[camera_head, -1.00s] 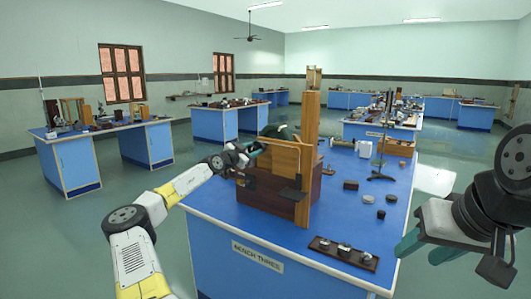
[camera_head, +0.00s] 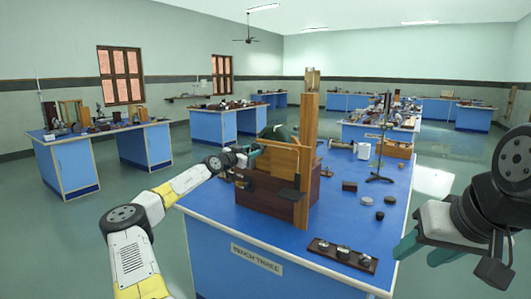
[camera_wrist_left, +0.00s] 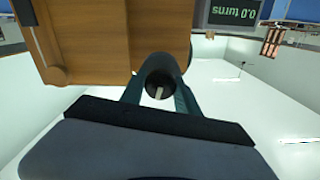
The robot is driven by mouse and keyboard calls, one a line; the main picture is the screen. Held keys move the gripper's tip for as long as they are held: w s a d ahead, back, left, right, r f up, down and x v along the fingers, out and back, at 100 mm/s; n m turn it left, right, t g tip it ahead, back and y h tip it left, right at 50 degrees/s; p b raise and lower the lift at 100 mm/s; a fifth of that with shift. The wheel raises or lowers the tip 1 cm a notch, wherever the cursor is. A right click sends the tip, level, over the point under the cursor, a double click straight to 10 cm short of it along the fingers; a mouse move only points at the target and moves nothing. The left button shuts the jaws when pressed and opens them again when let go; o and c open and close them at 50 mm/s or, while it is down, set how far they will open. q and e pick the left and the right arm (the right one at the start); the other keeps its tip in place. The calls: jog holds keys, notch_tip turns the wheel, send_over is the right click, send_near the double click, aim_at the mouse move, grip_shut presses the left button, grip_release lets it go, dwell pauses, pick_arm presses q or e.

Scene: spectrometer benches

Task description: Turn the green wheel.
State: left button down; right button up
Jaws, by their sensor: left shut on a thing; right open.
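The wooden apparatus (camera_head: 275,185) stands on the near blue bench. A dark green rounded part, possibly the green wheel (camera_head: 280,132), shows behind its upper panel; most of it is hidden. My left gripper (camera_head: 257,150) is at the left side of the apparatus. In the left wrist view its teal fingers (camera_wrist_left: 160,90) are shut on a dark round knob (camera_wrist_left: 160,76) beside the wooden body (camera_wrist_left: 105,40). How the knob joins the wheel is hidden. My right gripper (camera_head: 410,248) is open, held off the bench's right side, and partly hidden by its own wrist.
A display (camera_wrist_left: 234,12) reads "0.0 turns", upside down in the left wrist view. A tall wooden post (camera_head: 310,130) rises from the apparatus. A dark tray (camera_head: 342,255) with small round pieces lies at the bench's front. A stand (camera_head: 381,150) and several small blocks are further right.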

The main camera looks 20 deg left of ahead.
pick_arm(q)
jog(key=c, duration=0.9)
grip_release()
jog(key=v, duration=0.7)
jog(key=shift+s, duration=0.3)
